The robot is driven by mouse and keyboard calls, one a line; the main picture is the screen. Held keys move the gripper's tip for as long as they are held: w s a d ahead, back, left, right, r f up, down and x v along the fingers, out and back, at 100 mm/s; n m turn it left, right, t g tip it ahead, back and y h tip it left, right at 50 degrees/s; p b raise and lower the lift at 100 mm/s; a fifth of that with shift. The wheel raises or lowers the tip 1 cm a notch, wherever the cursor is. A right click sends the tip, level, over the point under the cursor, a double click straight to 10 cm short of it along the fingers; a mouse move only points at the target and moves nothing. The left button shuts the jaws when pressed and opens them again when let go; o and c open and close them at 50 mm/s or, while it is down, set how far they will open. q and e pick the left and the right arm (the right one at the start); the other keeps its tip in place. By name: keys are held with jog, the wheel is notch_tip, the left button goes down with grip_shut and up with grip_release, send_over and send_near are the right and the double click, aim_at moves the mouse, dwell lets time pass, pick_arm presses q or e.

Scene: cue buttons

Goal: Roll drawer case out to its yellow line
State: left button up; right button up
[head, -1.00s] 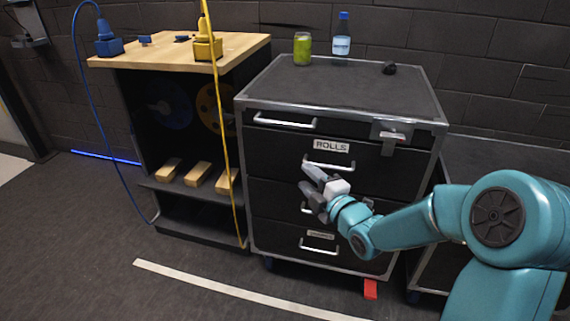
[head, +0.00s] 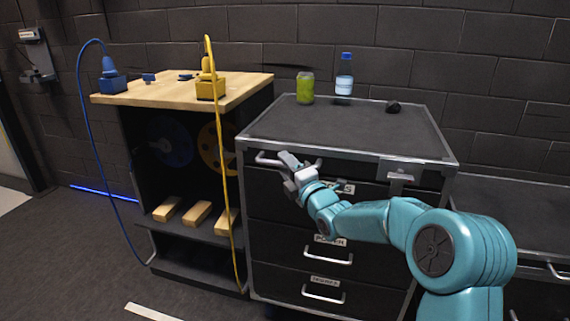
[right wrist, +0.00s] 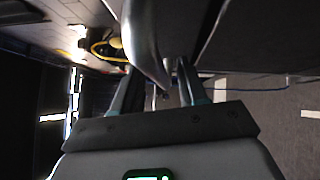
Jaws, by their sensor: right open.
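The drawer case (head: 350,132) is black with grey metal edges and silver bar handles, standing against the brick wall. My right gripper (head: 289,166) is open at the left part of the top drawer handle (head: 266,160). In the right wrist view the silver handle (right wrist: 143,42) reaches between the open fingers (right wrist: 158,85); I cannot tell whether they touch it. The gripper and arm hide much of the top drawer front and part of the label below. A pale floor line (head: 150,312) shows at the bottom edge; it looks white. My left gripper is out of view.
A green jar (head: 305,87), a blue-capped bottle (head: 344,75) and a dark lump (head: 393,107) stand on the case. Left of it is a wood-topped bench (head: 150,97) with a yellow cable (head: 224,150) hanging close to the case. Floor at the front left is clear.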

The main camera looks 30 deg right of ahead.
jog(key=shift+w, duration=0.6)
grip_shut()
